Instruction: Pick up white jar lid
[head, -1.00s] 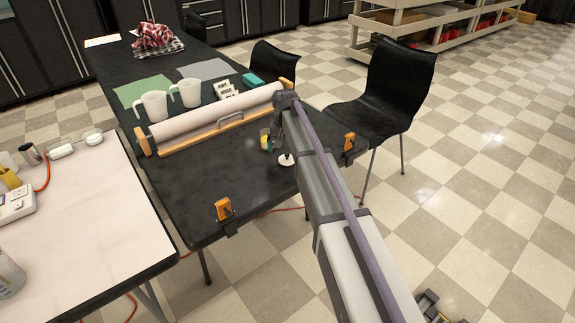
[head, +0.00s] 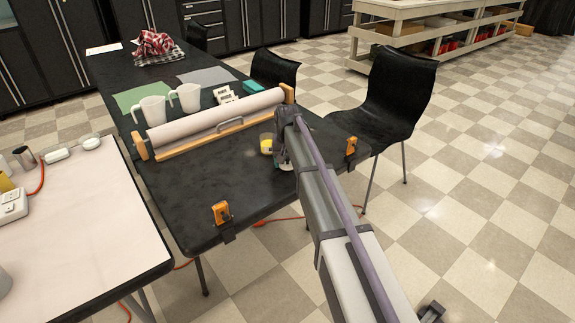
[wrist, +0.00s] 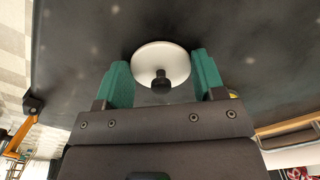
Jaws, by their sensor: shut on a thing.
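The white jar lid (wrist: 150,58) is a round white disc with a black knob, seen in the wrist view over the black table. My gripper (wrist: 162,75) has its green fingers on either side of the lid, shut on it. In the head view my gripper (head: 285,161) is low at the table's right part, and the arm hides most of the lid. I cannot tell whether the lid is clear of the table. A small jar with yellow content (head: 266,145) stands just left of my gripper.
A paper roll on a wooden holder (head: 215,122) lies behind the gripper. Two white mugs (head: 152,111) stand beyond it. Orange clamps (head: 221,212) grip the table edge. A black chair (head: 398,95) is close on the right. The table's front middle is clear.

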